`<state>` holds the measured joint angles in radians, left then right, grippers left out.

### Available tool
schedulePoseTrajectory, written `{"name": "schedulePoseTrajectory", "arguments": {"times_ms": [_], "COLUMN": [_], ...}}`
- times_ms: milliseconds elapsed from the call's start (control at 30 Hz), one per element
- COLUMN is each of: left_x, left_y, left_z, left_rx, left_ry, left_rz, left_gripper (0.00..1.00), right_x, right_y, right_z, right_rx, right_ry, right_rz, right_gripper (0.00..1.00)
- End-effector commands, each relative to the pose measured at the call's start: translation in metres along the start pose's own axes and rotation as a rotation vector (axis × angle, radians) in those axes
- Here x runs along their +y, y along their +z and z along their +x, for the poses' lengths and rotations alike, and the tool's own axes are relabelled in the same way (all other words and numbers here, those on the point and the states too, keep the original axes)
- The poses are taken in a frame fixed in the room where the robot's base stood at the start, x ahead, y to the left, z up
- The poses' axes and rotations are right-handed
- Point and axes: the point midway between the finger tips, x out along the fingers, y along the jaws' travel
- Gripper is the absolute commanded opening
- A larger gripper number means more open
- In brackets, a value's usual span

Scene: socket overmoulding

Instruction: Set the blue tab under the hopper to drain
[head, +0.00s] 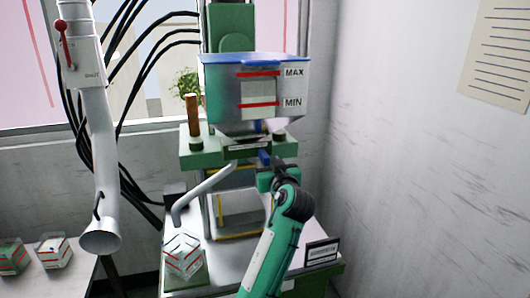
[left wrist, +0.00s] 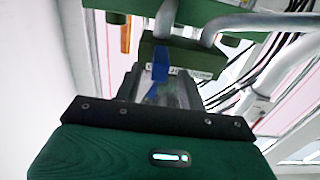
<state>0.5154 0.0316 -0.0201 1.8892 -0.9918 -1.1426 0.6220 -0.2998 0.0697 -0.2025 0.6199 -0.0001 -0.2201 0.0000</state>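The hopper (head: 222,98) is a grey bin with a blue lid and a window between red MAX and MIN lines. The blue tab (head: 264,158) hangs below the hopper, beside the labelled green block. My left gripper (head: 277,176) is just under the tab, reaching up from below. In the left wrist view the blue tab (left wrist: 160,62) stands in front of the labelled green block (left wrist: 205,62), and its lower end runs down to my left gripper (left wrist: 160,92). I cannot tell whether the fingers touch it or are closed. My right gripper is not in view.
A bent grey pipe (head: 205,190) comes down left of my arm. A clear container (head: 183,256) stands on the machine's front table (head: 225,273). A small sign (head: 322,253) is at the right. A white duct (head: 103,150) hangs at the left; a wall (head: 400,170) bounds the right.

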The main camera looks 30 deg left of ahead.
Motion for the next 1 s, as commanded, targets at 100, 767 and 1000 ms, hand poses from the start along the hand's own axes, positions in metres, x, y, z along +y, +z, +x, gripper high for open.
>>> {"name": "schedulePoseTrajectory", "arguments": {"times_ms": [100,767,1000], "left_x": [-0.001,0.0,0.0], "left_y": [-0.003,0.001,0.001], "left_z": [0.02,0.041,0.04], "left_rx": [-0.001,-0.001,-0.002], "left_ry": [-0.002,0.0,0.0], "left_rz": [0.003,0.0,0.0], "left_gripper": [0.4,0.14,0.0], "right_x": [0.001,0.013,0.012], "right_y": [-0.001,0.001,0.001], "right_z": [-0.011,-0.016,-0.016], "right_rx": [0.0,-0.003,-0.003], "right_ry": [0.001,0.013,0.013], "right_rz": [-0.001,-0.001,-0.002], "right_gripper": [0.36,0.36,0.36]}}
